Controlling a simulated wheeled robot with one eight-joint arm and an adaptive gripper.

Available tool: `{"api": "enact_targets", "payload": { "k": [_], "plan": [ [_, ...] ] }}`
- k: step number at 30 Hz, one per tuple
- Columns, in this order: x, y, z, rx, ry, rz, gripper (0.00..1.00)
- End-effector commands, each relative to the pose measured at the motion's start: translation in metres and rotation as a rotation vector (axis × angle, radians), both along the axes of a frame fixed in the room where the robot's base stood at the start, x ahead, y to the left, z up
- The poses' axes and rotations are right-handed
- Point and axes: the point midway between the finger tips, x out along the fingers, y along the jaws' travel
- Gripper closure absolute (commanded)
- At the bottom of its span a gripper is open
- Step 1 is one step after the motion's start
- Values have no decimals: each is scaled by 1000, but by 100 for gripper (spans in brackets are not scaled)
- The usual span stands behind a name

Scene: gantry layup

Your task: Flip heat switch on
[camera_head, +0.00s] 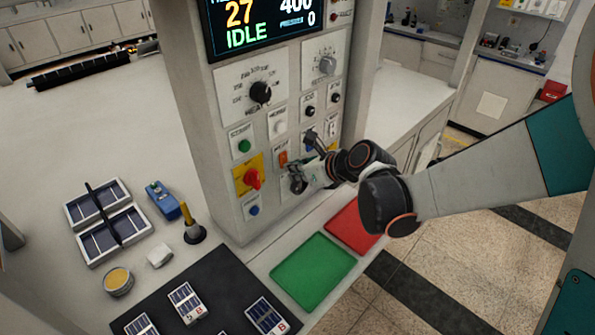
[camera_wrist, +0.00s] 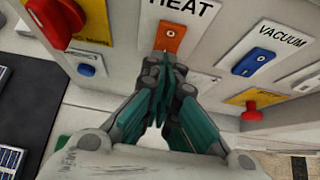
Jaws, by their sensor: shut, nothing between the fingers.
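The heat switch is an orange rocker on a white plate under the word HEAT (camera_wrist: 171,38) in the wrist view. It also shows in the head view (camera_head: 283,157) on the front of the control column. In the head view my gripper (camera_head: 297,180) is close to the panel, just below and right of the switch.
A blue vacuum switch (camera_wrist: 253,62) sits right of the heat switch. A red knob (camera_head: 252,178) on a yellow plate is to the left, above a blue button (camera_head: 253,210). The display (camera_head: 262,22) reads IDLE. Green (camera_head: 313,270) and red (camera_head: 352,229) pads lie below.

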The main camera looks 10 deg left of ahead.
Motion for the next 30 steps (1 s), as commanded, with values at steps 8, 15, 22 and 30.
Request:
{"api": "enact_targets", "payload": {
  "k": [8,15,22,30],
  "plan": [
    [5,6,-6,0,0,0,100],
    [4,5,-3,0,0,0,100],
    [5,5,6,1,-1,0,100],
    [5,6,14,2,-1,-1,100]
  ]
}}
